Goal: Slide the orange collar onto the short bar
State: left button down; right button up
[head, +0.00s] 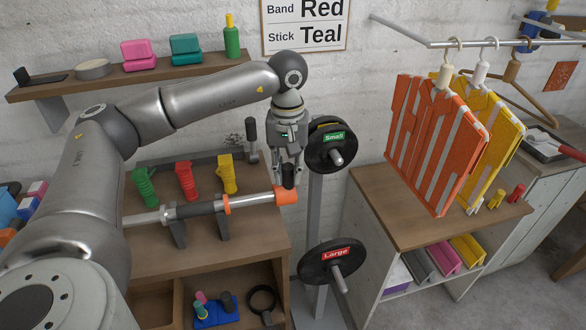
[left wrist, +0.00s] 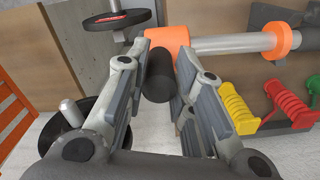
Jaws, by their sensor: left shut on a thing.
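The orange collar (head: 286,195) is at the right end of the short bar (head: 252,199), in line with it. In the left wrist view the collar (left wrist: 172,43) meets the bar's silver end (left wrist: 218,45); I cannot tell how far it is around it. My left gripper (head: 289,177) points down above the collar, shut on its black handle, which shows between the fingers in the left wrist view (left wrist: 159,75). The bar lies level on dark supports, with a fixed orange ring (head: 226,204) inward of its silver end. My right gripper is not in view.
A weight post with a "Small" plate (head: 325,155) and a "Large" plate (head: 320,262) stands just right of the collar. Green, red and yellow (head: 228,174) grips hang behind the bar.

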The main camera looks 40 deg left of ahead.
pick_arm(q)
jog(key=shift+s+a+b, duration=0.35)
jog(key=shift+s+a, duration=0.85)
jog(key=shift+s, duration=0.25)
jog(key=shift+s+a+b, duration=0.4)
jog(key=shift+s+a, duration=0.7)
jog(key=shift+s, duration=0.15)
jog(key=shift+s+a+b, duration=0.4)
jog(key=shift+s+a, duration=0.65)
jog(key=shift+s, duration=0.2)
jog(key=c, duration=1.2)
grip_release()
jog(key=shift+o, duration=0.2)
notch_tip(320, 180, up, 12)
